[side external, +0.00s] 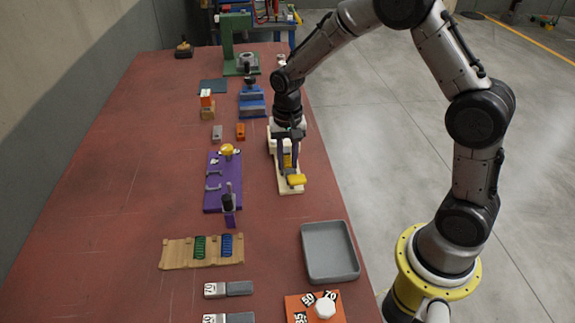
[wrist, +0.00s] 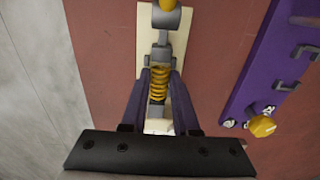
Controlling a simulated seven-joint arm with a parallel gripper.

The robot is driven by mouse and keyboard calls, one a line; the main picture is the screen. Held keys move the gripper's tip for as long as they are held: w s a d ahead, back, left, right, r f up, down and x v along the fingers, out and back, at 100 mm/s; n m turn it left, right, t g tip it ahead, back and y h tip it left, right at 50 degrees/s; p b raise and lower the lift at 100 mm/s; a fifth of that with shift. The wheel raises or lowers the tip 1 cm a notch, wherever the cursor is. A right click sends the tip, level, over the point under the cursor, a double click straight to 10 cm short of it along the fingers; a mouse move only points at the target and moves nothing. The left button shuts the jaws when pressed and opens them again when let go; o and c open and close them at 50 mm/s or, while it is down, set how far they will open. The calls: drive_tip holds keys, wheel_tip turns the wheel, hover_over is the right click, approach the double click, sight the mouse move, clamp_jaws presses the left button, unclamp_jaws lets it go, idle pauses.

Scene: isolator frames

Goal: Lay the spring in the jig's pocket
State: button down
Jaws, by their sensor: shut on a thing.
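A yellow coil spring (wrist: 158,84) is between the fingers of my gripper (wrist: 160,76), its length running along the cream jig. My gripper (side external: 287,158) is shut on it, low over the jig. The jig (side external: 291,188) is a narrow cream plate with grey metal parts and a yellow handle (side external: 297,180) at its near end. It also shows in the wrist view (wrist: 146,58). Grey parts sit in line with both ends of the spring. The pocket is hidden under the spring and fingers, and I cannot tell whether the spring touches its floor.
A purple fixture (side external: 213,197) with a yellow knob stands left of the jig. A wooden rack (side external: 178,253) holds a green spring (side external: 200,247) and a blue spring (side external: 226,245). An empty grey tray (side external: 329,252) lies nearer. Blue and green equipment stands farther back.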

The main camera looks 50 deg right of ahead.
idle(0.3)
drive_tip(key=shift+r, duration=0.5)
wheel_tip(320, 180, up, 2)
drive_tip(key=shift+w+r, duration=0.1)
drive_tip(key=s+r, duration=1)
drive_tip(key=s, duration=0.4)
wheel_tip(320, 180, up, 4)
drive_tip(key=m, duration=0.1)
hover_over(287, 162)
drive_tip(key=w+a, duration=0.3)
drive_tip(key=a, duration=0.3)
drive_tip(key=w+a+f+n, duration=0.1)
drive_tip(key=w+a+f, duration=0.6)
drive_tip(key=a+f, duration=0.2)
drive_tip(key=shift+w+a, duration=0.25)
drive_tip(key=shift+a, duration=0.2)
